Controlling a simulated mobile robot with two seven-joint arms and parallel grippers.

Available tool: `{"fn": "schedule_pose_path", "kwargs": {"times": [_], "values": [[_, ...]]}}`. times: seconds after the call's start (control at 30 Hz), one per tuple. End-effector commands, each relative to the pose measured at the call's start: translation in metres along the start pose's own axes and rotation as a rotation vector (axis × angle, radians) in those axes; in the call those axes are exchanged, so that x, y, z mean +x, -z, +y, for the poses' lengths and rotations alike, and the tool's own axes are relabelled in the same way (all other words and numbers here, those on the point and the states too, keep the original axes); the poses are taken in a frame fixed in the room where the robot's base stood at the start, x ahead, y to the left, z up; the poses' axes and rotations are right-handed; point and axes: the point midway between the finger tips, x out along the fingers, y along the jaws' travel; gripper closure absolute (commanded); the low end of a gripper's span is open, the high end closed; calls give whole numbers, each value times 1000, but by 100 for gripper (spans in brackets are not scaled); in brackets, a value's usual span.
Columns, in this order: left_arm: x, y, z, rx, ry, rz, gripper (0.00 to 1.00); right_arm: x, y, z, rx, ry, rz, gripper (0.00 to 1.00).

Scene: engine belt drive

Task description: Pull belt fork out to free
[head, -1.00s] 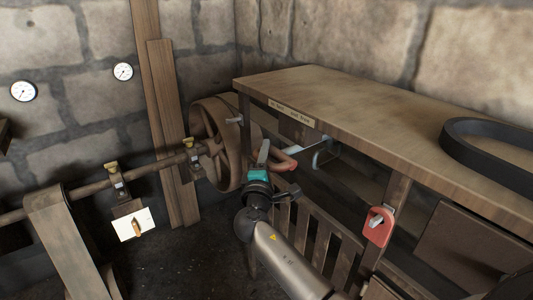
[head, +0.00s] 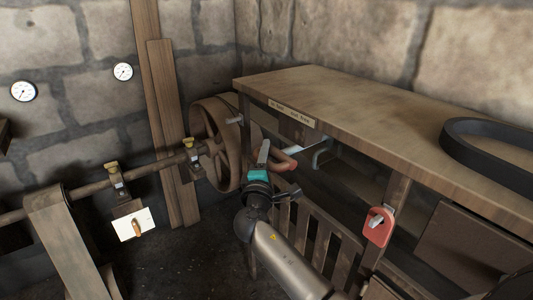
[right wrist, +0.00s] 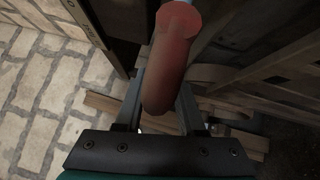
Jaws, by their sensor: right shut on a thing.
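The belt fork's red handle (head: 286,164) sticks out below the front edge of the bench, beside the large belt wheel (head: 211,140). My right gripper (head: 265,152), with a teal band, is at this handle and shut on it. In the right wrist view the red handle (right wrist: 170,62) lies between the two fingers, its rounded end towards the camera. A pale rod (head: 310,148) shows under the bench to the right of the handle. The fork's far end is hidden. My left gripper is not in view.
A wooden bench (head: 330,95) carries a small label strip (head: 291,112) on its edge and a black belt (head: 470,133) on top. A shaft (head: 85,190) runs left from the wheel. A slatted wooden guard (head: 315,232) stands below.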

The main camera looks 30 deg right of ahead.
Motion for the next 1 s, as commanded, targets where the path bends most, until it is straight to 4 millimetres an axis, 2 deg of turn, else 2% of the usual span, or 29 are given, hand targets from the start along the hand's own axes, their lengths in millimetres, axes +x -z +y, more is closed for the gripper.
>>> {"fn": "schedule_pose_path", "kwargs": {"times": [0.03,0.17,0.5,0.63,0.93,0.97,1.0], "values": [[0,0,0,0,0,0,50,2,0,11,3,-24,2,100],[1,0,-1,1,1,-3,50,-4,7,11,5,-22,4,100],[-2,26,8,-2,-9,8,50,-58,62,24,8,-20,7,100],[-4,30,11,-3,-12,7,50,-67,70,28,6,-23,7,100],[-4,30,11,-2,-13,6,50,-69,72,30,5,-23,8,100],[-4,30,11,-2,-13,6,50,-69,72,30,5,-23,8,61],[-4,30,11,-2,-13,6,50,-69,72,30,5,-23,8,56]]}}
